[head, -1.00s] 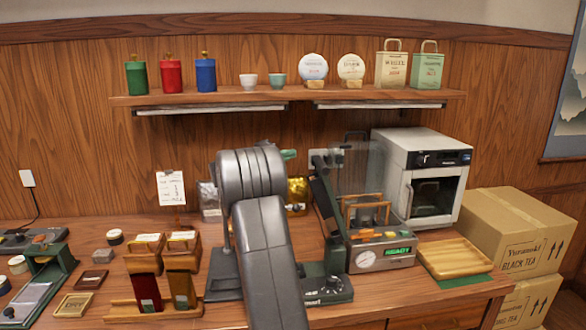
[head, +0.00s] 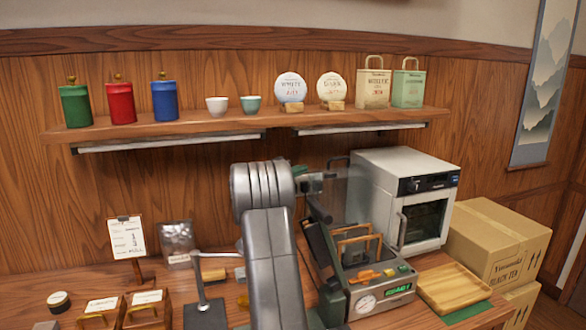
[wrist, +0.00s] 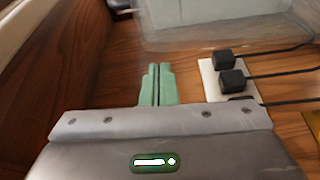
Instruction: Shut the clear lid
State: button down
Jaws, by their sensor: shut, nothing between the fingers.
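The clear lid (head: 352,198) stands raised, nearly upright, at the back of the sealing machine (head: 376,280) with the lit green display. It is hard to see against the wood. My gripper, mostly hidden behind my arm in the head view, shows its green fingers (wrist: 156,85) pressed together and empty in the wrist view. A clear, hazy panel, apparently the lid (wrist: 215,32), spans the top right of that view, beyond the fingertips and apart from them.
A white power strip (wrist: 212,78) with black plugs and cables lies right of the fingers. A white oven (head: 408,195) and wooden tray (head: 454,287) stand right of the machine. The shelf (head: 250,122) runs above.

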aim_at(308, 172)
jog(key=shift+s+d+f, duration=0.15)
jog(key=shift+s+d, duration=0.2)
jog(key=shift+s, duration=0.25)
jog(key=b, duration=0.1)
jog(key=s+b, duration=0.1)
jog(key=s+d+b, duration=0.1)
jog(key=shift+s+r, duration=0.2)
jog(key=shift+r, duration=0.15)
jog(key=shift+a, duration=0.1)
jog(key=b+v, duration=0.3)
jog(key=v, duration=1)
jog(key=shift+s+a, duration=0.2)
jog(key=shift+a, duration=0.15)
jog(key=shift+w+d, duration=0.1)
